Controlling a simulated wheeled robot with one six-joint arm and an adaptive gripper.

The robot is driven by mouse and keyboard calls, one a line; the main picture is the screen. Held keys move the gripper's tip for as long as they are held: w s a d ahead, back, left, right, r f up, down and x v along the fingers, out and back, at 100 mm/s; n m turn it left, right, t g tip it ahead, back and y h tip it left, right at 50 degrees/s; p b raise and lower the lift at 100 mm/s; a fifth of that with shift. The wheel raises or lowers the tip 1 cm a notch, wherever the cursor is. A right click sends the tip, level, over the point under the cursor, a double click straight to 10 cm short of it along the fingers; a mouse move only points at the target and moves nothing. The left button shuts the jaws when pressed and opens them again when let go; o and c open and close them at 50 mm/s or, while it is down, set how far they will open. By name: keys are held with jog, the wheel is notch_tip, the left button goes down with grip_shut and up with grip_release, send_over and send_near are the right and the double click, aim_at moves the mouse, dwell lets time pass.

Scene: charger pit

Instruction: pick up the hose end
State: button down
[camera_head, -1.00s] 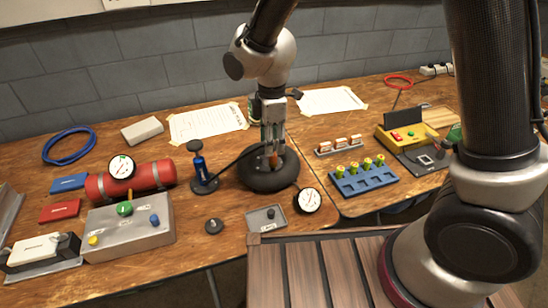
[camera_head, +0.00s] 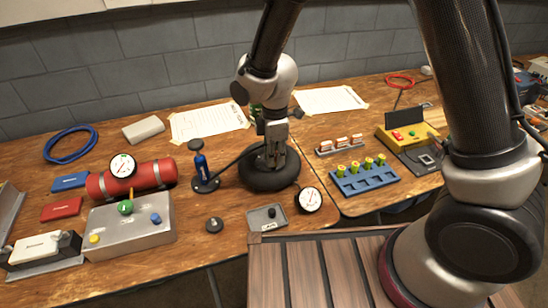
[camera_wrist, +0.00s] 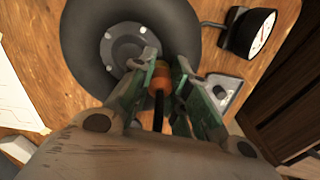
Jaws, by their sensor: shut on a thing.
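The hose end shows in the wrist view as an orange and brown fitting (camera_wrist: 162,78) with a black hose below it in the picture. My gripper (camera_wrist: 161,80) is shut on it, one green-padded finger on each side. In the head view my gripper (camera_head: 274,160) is over the black tyre (camera_head: 268,180), and the hose end is hidden there. The tyre with its grey hub (camera_wrist: 130,45) lies flat just beyond the fingers in the wrist view. The black hose (camera_head: 228,164) runs to the blue hand pump (camera_head: 201,168) at left.
A round gauge (camera_head: 309,199) stands right of the tyre. A grey tray (camera_head: 267,217) and a black knob (camera_head: 215,225) lie in front. A blue rack (camera_head: 364,178) is at right, a red cylinder (camera_head: 150,177) at left.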

notch_tip(320, 180, up, 10)
dwell(0.7)
dwell(1.3)
